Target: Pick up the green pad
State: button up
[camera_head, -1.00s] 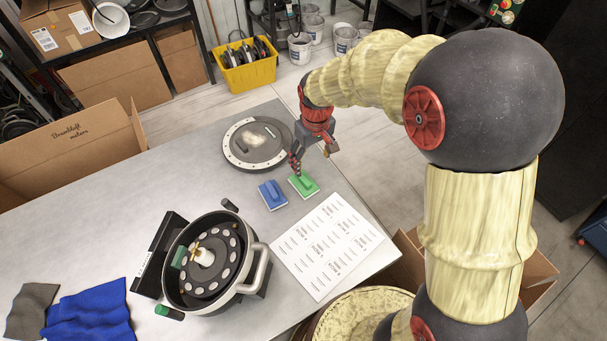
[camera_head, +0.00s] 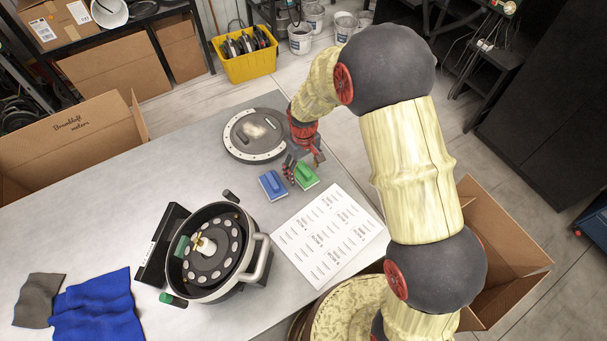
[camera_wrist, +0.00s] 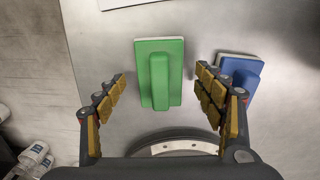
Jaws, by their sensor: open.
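The green pad (camera_head: 306,176) lies on the table, a flat green block with a raised grip bar and a pale underside. In the wrist view the green pad (camera_wrist: 159,73) lies ahead of and between my fingers. My gripper (camera_head: 302,166) is open and empty, with its fingers close beside the pad in the head view. In the wrist view my gripper (camera_wrist: 160,85) has one finger on each side of the pad, with gaps between. Whether the fingertips are down at the pad's height I cannot tell.
A blue pad (camera_head: 273,185) lies just left of the green one, close to a finger in the wrist view (camera_wrist: 241,72). A round grey lid (camera_head: 257,135) lies behind. A printed sheet (camera_head: 330,235) and the seed meter (camera_head: 213,252) are nearer the front. The table's right edge is close.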

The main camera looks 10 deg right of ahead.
jog(key=shift+f, duration=0.4)
jog(key=shift+c, duration=1)
jog(key=c, duration=1.1)
jog(key=shift+r, duration=0.1)
